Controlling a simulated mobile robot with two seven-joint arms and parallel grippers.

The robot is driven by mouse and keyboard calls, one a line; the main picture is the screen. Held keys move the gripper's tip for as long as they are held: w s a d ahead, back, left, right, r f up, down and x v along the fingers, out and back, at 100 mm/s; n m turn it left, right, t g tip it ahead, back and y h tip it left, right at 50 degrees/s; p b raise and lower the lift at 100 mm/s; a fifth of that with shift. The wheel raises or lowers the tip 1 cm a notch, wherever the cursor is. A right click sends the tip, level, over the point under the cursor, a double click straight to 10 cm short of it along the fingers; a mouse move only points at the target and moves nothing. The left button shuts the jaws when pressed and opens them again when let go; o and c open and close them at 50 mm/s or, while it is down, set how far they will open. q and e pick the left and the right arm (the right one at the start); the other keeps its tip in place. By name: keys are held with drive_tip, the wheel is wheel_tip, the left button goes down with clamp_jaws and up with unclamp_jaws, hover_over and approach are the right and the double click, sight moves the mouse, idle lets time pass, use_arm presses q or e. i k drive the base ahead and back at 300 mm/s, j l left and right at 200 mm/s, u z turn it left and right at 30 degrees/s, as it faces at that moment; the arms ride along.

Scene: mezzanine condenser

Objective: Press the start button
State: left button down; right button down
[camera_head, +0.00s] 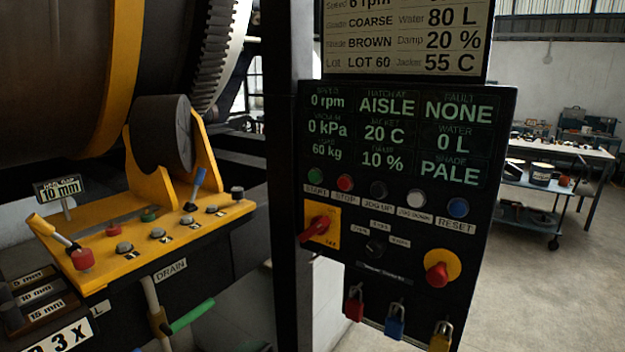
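The start button (315,176) is a small round green button on the black control panel (490,150). It is at the left end of a row, with a START label under it. To its right are the red stop button (345,183), a dark jog-up button (378,189), a white jog-down button (416,198) and the blue reset button (458,207). The display above them reads 0 rpm, AISLE and fault NONE. Neither of my grippers shows in the head view, and nothing covers the start button.
Below the buttons are a red rotary switch (318,227), a red emergency knob (438,274) and hanging padlocks (396,322). A yellow lever console (135,240) juts out at left beside the large drum (50,60). Open floor (540,305) lies at right, before a cart (540,185).

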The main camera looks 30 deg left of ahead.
sight(314, 177)
drive_tip(key=i+u, duration=0.45)
drive_tip(key=u, duration=0.25)
